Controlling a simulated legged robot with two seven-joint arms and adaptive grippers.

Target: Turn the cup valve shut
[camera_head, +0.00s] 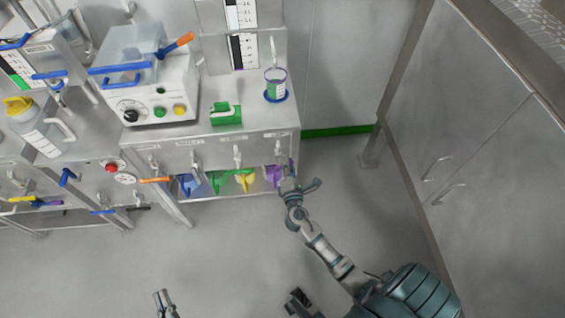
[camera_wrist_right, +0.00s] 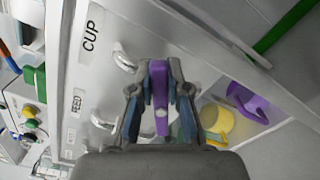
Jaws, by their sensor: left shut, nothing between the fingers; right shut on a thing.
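The cup valve is on the panel under the CUP label (camera_wrist_right: 90,28). Its purple lever (camera_wrist_right: 161,105) stands between the fingers of my right gripper (camera_wrist_right: 160,112) in the wrist view. The right gripper is shut on that lever. In the head view, my right gripper (camera_head: 287,181) is at the right end of the bench front, and the fingers largely hide the lever. A clear cup with a purple rim (camera_head: 276,83) stands on a blue base on the bench above. My left gripper (camera_head: 163,298) is shut and empty over the floor, low in the head view.
A yellow jug (camera_wrist_right: 218,122) and a purple jug (camera_wrist_right: 250,103) are close below the panel. A white machine (camera_head: 150,90) stands on the bench. A steel cabinet (camera_head: 470,130) is at right.

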